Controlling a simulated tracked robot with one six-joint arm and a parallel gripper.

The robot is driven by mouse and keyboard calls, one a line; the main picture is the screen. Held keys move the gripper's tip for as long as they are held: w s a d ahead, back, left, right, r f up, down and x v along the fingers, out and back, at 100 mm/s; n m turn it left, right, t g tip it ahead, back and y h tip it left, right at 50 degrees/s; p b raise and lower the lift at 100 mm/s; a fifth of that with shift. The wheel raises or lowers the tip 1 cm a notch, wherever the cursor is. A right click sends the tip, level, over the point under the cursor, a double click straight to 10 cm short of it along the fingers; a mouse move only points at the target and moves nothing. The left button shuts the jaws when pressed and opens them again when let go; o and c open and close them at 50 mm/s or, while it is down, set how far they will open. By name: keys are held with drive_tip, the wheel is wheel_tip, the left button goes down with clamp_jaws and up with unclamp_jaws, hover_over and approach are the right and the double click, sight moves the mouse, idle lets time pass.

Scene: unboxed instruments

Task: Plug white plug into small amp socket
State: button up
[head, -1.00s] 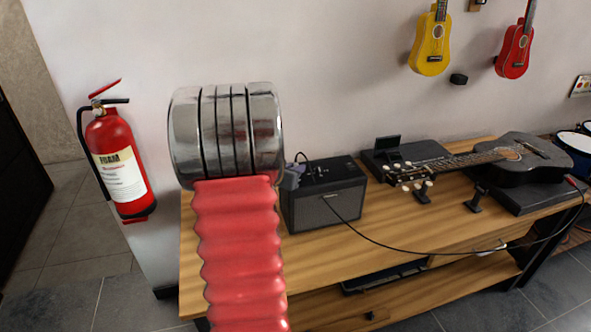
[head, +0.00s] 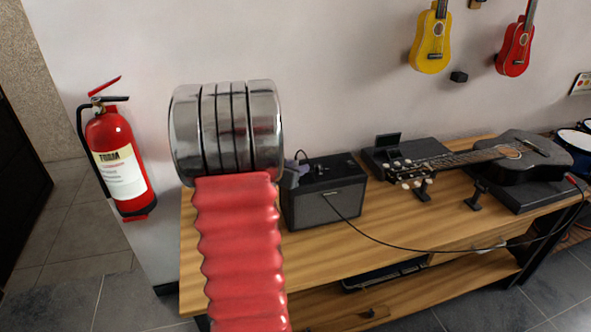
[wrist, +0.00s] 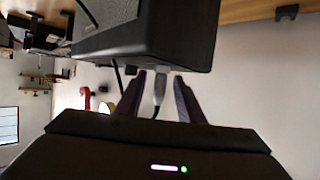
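The small amp (head: 325,205), a dark box with a grey front, stands at the left end of the wooden table. In the wrist view the amp (wrist: 190,38) fills the upper middle, turned on its side by the camera angle. A pale grey-white plug (wrist: 160,84) with a thin cable shows between the fingers of my gripper (wrist: 160,77), its far end at or close to the amp's edge. The fingers stand apart, with narrow gaps seen on both sides of the plug. The socket is hidden. In the head view my arm hides most of the gripper, left of the amp.
A black cable (head: 400,245) runs from the amp to the black guitar (head: 525,160) on the table (head: 235,260). A black case (head: 405,150) lies behind. A fire extinguisher (head: 118,165) hangs left of my arm. Two ukuleles hang on the wall.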

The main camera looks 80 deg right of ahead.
drive_tip(key=shift+w+a+r, duration=0.25)
drive_tip(key=shift+a+r, duration=0.05)
drive_tip(key=shift+a, duration=0.2)
drive_tip(key=v, duration=1.2)
drive_tip(key=shift+a, duration=0.35)
